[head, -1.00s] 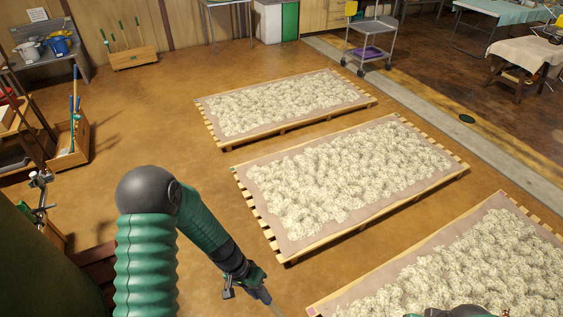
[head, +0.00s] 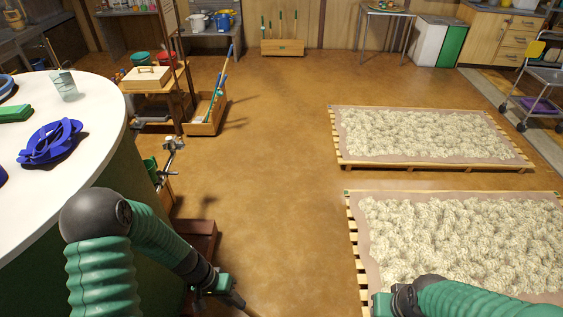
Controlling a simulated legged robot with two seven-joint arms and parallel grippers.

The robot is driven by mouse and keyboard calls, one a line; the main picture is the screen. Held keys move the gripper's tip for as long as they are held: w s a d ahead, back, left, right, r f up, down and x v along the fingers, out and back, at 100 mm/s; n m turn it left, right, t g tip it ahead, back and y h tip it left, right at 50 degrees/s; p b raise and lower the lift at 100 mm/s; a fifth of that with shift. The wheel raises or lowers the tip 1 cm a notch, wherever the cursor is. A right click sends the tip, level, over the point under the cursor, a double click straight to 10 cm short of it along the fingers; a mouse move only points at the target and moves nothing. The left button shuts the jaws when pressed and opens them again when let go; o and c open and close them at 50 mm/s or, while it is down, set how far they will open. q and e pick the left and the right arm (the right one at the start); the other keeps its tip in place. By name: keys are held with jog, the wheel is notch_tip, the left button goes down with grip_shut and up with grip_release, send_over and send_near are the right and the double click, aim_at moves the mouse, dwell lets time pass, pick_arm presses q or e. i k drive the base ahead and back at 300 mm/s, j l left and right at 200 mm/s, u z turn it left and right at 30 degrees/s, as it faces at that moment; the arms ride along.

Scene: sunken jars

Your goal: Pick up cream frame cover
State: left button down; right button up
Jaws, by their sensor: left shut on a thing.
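A flat cream cover with a small handle on top (head: 147,77), which looks like the cream frame cover, lies on a small wooden stand at the upper left. My left gripper (head: 238,301) is low in the head view, well in front of the cover and to its right. It is shut on a slim brownish thing, too small and dark to name. My right gripper's base (head: 382,304) shows at the bottom edge, over the near pallet's left side. Its fingers are cut off by the frame.
A wooden tool box (head: 205,115) sits on the floor. Pallets of white fluffy material (head: 425,134) fill the right. The brown floor between (head: 265,150) is clear.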

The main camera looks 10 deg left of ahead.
aim_at(147, 76)
jog(key=i+u, duration=0.15)
jog(key=i, duration=0.85)
jog(key=i+u, duration=0.15)
jog(key=i, duration=0.85)
jog(key=i+l+u, duration=0.1)
jog(key=i, duration=0.9)
jog(key=i+j+u, duration=0.1)
jog(key=i+u, duration=0.15)
jog(key=i, duration=0.35)
jog(key=i+u, duration=0.25)
jog(key=i, duration=0.4)
jog(key=i+l+u, duration=0.3)
jog(key=i, duration=0.3)
jog(key=i+j+z, duration=0.45)
jog(key=i+j, duration=0.5)
jog(key=i+j+z, duration=0.1)
jog(key=j, duration=0.2)
jog(key=i+l+z, duration=0.15)
jog(key=z, duration=1.1)
jog(key=i+z, duration=0.1)
jog(key=i, duration=3.5)
